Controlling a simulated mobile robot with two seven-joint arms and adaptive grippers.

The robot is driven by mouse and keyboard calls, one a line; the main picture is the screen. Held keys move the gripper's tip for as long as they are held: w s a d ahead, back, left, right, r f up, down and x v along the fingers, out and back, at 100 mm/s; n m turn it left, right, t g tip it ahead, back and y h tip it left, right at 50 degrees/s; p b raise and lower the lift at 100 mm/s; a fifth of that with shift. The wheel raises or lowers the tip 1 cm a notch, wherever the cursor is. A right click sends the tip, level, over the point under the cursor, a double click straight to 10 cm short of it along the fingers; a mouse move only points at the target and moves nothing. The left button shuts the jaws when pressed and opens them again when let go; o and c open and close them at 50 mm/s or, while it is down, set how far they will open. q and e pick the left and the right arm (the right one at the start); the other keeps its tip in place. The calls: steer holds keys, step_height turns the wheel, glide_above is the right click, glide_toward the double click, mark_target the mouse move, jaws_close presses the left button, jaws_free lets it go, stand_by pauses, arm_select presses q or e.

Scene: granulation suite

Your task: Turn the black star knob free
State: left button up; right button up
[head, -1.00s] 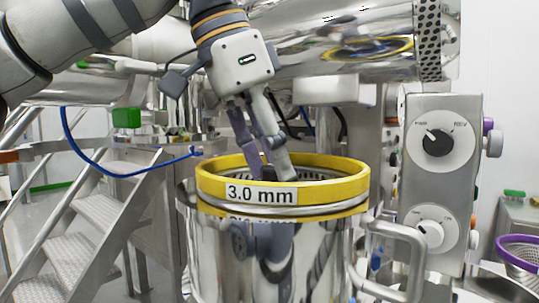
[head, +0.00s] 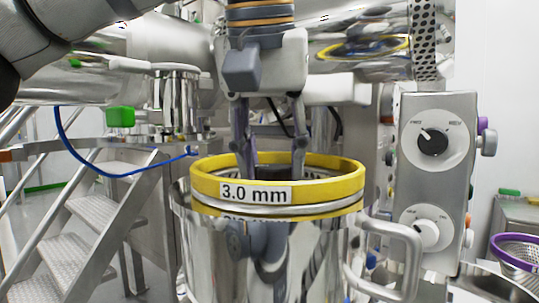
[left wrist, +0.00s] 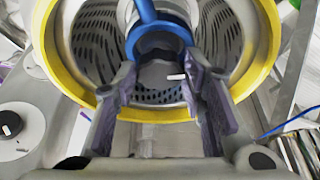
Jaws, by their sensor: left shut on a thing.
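My left gripper (head: 271,165) reaches down into the yellow-rimmed screen basket (head: 340,184) labelled 3.0 mm, and the front rim hides its fingertips. In the left wrist view its two purple-padded fingers (left wrist: 161,72) stand apart on either side of a dark, rounded part at the basket's centre. I take this for the black star knob (left wrist: 160,44); its star shape is not clear, and the fingers are shut on it. A blue part (left wrist: 146,12) lies around and beyond it. My right gripper is not in view.
The basket sits in a shiny steel housing (head: 255,262) with a bar handle (head: 408,250) at its right. A control panel (head: 433,175) with two dials stands to the right. Steel steps (head: 95,215) and a blue hose (head: 85,163) are at the left.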

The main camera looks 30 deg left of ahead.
arm_select(q)
steer(key=n, duration=0.1)
steer(key=n+y, duration=0.1)
steer(key=n, duration=0.1)
steer(key=n+g, duration=0.1)
steer(key=shift+w+d+n+y, duration=0.15)
steer(key=shift+d+n+y, duration=0.1)
steer(key=shift+n+y, duration=0.05)
steer(key=n+g, duration=0.1)
steer(key=n, duration=0.2)
steer(key=shift+w+n+y, duration=0.15)
steer(key=shift+n+y, duration=0.15)
steer(key=shift+y, duration=0.1)
steer(key=n+g, duration=0.1)
steer(key=n, duration=0.3)
steer(key=shift+w+d+r+n+g+y, duration=0.1)
steer(key=shift+w+n+g+y, duration=0.1)
steer(key=shift+n+g+y, duration=0.15)
steer(key=shift+w+n+g, duration=0.2)
steer(key=shift+n+g, duration=0.65)
steer(key=shift+n, duration=1)
steer(key=o, duration=1.2)
steer(key=shift+c, duration=0.2)
